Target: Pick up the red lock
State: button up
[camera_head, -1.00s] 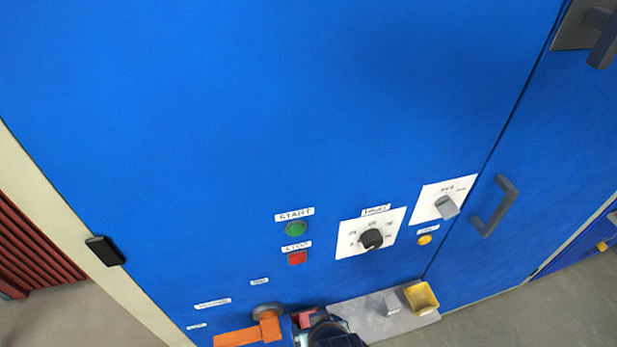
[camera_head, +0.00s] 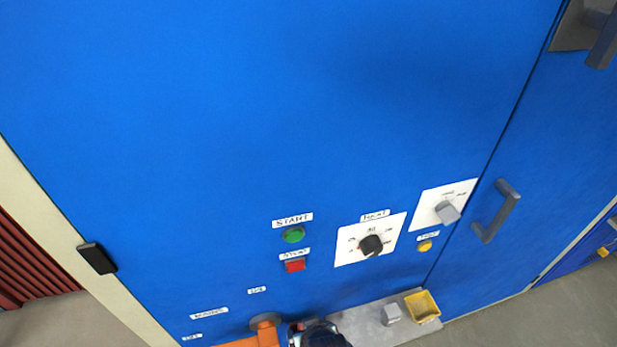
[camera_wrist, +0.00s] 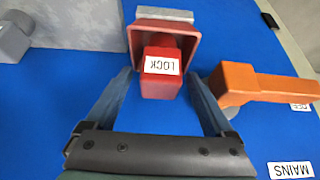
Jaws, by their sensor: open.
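The red lock (camera_wrist: 160,86) is a block with a white label reading LOCK. In the wrist view it stands in a red open holder (camera_wrist: 133,38) with slanted walls. My gripper (camera_wrist: 162,76) is open, with one blue finger on each side of the lock. Whether the fingers touch it cannot be told. In the head view my gripper (camera_head: 318,338) is at the bottom edge, mostly cut off, with a small red part beside it that is hard to identify.
An orange handle (camera_wrist: 262,85) is close to the right finger; it also shows in the head view (camera_head: 266,333). A grey block (camera_wrist: 12,38) is at the upper left of the wrist view. A grey shelf (camera_head: 365,322) with a yellow tray (camera_head: 423,307) is right of my gripper.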

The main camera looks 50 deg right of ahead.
grip_shut()
dwell(0.3)
jog(key=shift+r, duration=0.1)
